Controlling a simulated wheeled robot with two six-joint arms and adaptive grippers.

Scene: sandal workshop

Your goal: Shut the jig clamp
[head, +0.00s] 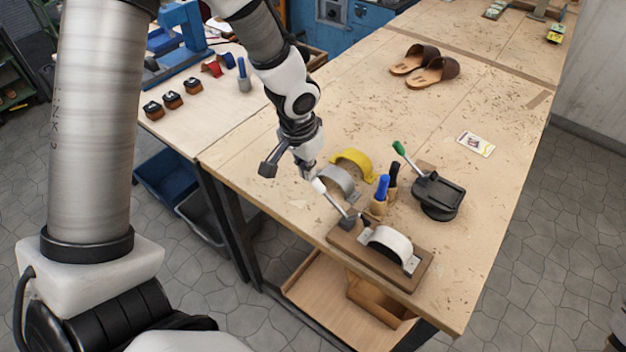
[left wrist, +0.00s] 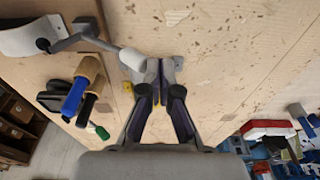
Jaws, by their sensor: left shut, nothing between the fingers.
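The jig (head: 420,278) is a wooden block near the table's front edge, with a white strap (head: 391,241) arched over it. Its clamp lever (head: 335,203) slants up and left from the block to a white knob (head: 318,186). My left gripper (head: 308,175) is shut and empty, with its fingertips close to the knob. In the left wrist view the shut fingertips (left wrist: 165,68) are right beside the white knob (left wrist: 132,59); I cannot tell whether they touch. The lever (left wrist: 88,38) runs left from the knob to the strap (left wrist: 32,38).
A grey arch (head: 338,181) and a yellow arch (head: 354,161) stand behind the lever. Blue- and black-handled tools (head: 381,190) stand next to the jig. A black device (head: 437,196) with a green-knobbed lever is to the right.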

